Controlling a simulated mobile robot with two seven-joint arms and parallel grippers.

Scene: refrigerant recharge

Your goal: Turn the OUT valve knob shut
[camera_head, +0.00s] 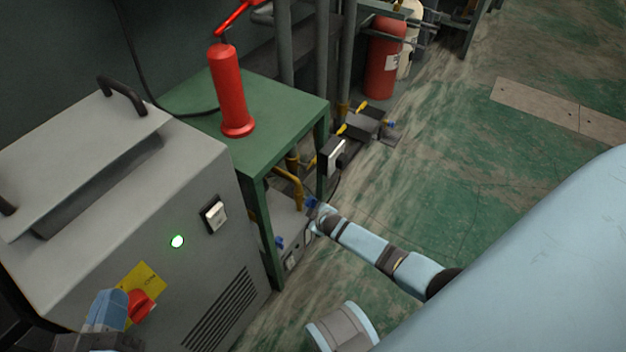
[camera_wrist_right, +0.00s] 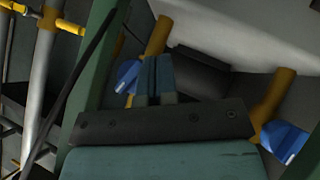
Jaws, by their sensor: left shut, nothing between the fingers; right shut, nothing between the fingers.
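Two blue valve knobs sit on yellow pipes at the low grey unit under the green table. In the head view, one is the upper blue knob (camera_head: 311,202) and the other the lower blue knob (camera_head: 280,242). The right wrist view also shows a left blue knob (camera_wrist_right: 127,76) and a right blue knob (camera_wrist_right: 284,140). I cannot read which is OUT. My right gripper (camera_wrist_right: 157,62) is shut, close beside the left blue knob in that view; contact is unclear. My left gripper (camera_head: 112,300) is shut beside a red rotary knob (camera_head: 141,305) on the grey machine.
The grey machine (camera_head: 205,165) has a lit green lamp (camera_head: 177,241). A red cylinder (camera_head: 228,95) stands on the green table (camera_head: 285,110), whose leg is close to my right gripper. A larger red cylinder (camera_head: 383,65) stands behind. The floor at right is open.

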